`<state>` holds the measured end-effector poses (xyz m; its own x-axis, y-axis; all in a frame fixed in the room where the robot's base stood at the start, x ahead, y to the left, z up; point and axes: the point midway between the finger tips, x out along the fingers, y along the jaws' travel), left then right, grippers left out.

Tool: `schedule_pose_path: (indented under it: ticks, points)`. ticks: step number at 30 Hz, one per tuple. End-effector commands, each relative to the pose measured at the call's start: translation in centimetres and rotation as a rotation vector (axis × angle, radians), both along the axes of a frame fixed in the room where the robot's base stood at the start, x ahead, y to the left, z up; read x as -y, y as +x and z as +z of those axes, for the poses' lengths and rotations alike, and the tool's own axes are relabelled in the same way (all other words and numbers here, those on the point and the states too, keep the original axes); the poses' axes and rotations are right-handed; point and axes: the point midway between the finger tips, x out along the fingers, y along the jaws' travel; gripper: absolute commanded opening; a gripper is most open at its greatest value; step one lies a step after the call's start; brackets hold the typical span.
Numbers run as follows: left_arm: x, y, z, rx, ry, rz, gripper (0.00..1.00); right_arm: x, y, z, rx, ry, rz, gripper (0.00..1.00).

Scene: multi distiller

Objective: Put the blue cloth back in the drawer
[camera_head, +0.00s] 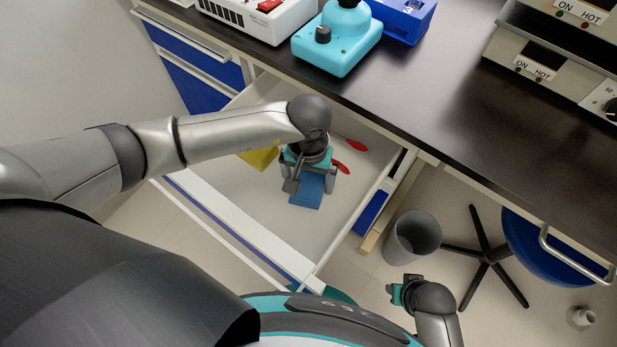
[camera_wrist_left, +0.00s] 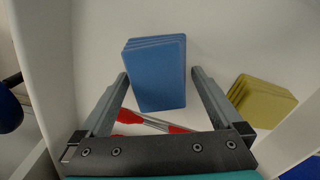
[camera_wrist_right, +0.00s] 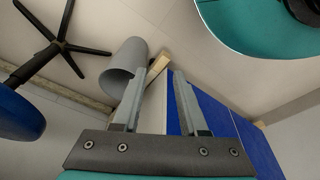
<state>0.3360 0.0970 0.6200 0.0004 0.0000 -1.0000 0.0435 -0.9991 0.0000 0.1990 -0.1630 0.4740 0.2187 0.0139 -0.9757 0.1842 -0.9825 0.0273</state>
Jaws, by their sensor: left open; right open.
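The blue cloth (camera_head: 307,190) lies folded on the floor of the open white drawer (camera_head: 342,211). In the left wrist view the blue cloth (camera_wrist_left: 157,72) is a stacked, folded block, with its near part between the open fingers. My left gripper (camera_head: 309,184) is inside the drawer, over the cloth, and partly hides it in the head view. Its fingers (camera_wrist_left: 158,76) are open on either side of the cloth, with a gap showing. My right gripper (camera_head: 398,293) is open and empty outside the drawer, at lower right; its fingers also show in the right wrist view (camera_wrist_right: 152,72).
A yellow folded cloth (camera_head: 262,157) and red-handled tools (camera_head: 341,167) lie in the drawer. The black countertop (camera_head: 424,92) above holds several lab devices. A grey bin (camera_head: 411,237) and a stool base (camera_head: 486,256) stand on the floor at right.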

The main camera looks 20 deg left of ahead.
Motion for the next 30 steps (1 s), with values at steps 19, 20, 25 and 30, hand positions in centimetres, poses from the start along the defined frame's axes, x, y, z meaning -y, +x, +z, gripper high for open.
schedule_pose_path:
  ticks: [19,20,25,30]
  points:
    - [0.0,0.1,4.9,0.003,-0.001,0.0,1.0,1.6,-2.1,-3.4,-0.012,-0.019,0.003,0.42]
    - [0.0,0.1,5.3,0.003,-0.001,0.0,1.0,1.8,-2.2,-3.7,-0.012,-0.021,0.004,0.42]
    - [0.0,0.1,7.5,0.003,0.0,0.0,1.0,2.6,-3.2,-4.7,-0.013,-0.029,0.005,0.42]
    - [0.0,0.1,9.8,0.002,0.0,0.0,1.0,3.4,-4.2,-5.6,-0.013,-0.036,0.005,0.42]
